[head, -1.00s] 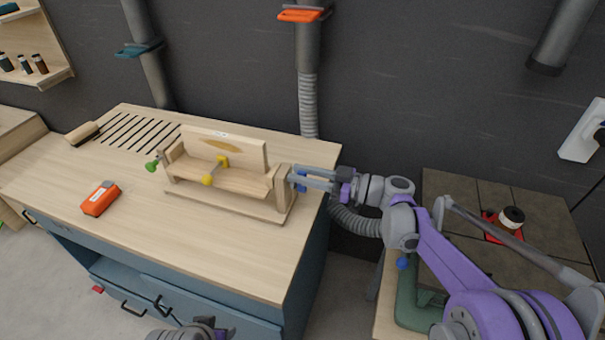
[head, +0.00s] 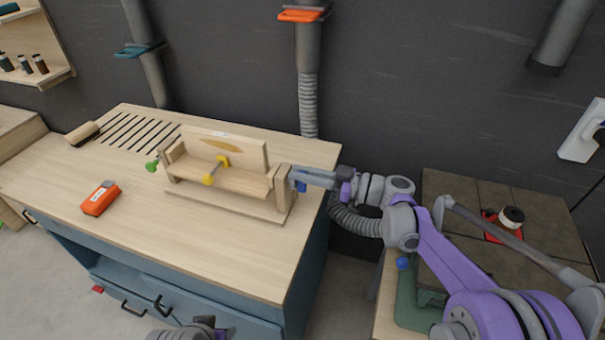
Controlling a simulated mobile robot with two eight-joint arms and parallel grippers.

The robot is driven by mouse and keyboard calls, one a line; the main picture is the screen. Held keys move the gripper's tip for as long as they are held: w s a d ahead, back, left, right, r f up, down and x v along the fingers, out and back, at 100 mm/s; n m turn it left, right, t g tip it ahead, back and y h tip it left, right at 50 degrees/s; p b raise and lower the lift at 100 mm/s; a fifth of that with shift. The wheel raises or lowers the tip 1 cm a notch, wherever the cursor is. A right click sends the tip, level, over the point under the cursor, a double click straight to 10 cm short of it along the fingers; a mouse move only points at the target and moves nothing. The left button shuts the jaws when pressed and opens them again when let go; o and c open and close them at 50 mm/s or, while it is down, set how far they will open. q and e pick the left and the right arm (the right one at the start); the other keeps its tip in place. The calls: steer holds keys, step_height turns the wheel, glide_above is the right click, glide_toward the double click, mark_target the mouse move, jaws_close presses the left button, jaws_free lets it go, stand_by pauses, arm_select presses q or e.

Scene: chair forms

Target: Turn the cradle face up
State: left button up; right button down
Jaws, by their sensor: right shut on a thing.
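The wooden cradle (head: 228,180) hangs between two end posts on a flat base (head: 222,204) on the workbench. Its back panel, with a darker oval patch, stands upright behind a flat board. A rod with yellow knobs (head: 208,180) crosses it. A green knob (head: 151,166) sticks out at the left end. A blue part (head: 301,187) shows at the right end, beside the post. My right gripper (head: 296,178) is at that end, its fingers closed and pointing left; what they grip is mostly hidden. My left arm shows only partly at the bottom edge; its fingers cannot be made out.
An orange box (head: 100,198) lies on the bench (head: 190,245) left of the cradle. A wooden block (head: 82,134) and dark slots are at the back left. A duct hose (head: 308,105) runs down behind the bench. The front of the bench top is clear.

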steer(key=shift+f+m, duration=0.35)
steer(key=shift+m, duration=0.15)
stand_by(0.5)
steer(key=shift+w+d+f+m+b, duration=0.1)
steer(key=shift+w+f+m+b, duration=0.3)
steer(key=shift+m, duration=2.3)
steer(key=shift+w+d+f+m+b, duration=0.1)
steer(key=shift+w+f+m+b, duration=0.3)
steer(key=shift+m, duration=2.3)
steer(key=shift+w+d+f+m+b, duration=0.1)
steer(key=shift+w+f+m+b, duration=0.3)
steer(key=shift+m, duration=2.3)
steer(key=shift+f+m, duration=0.1)
steer(key=shift+m, duration=0.3)
steer(key=c, duration=0.9)
jaws_free()
steer(key=shift+o, duration=0.2)
steer(key=shift+s, duration=0.15)
steer(key=shift+r, duration=0.2)
steer(key=shift+d, duration=0.1)
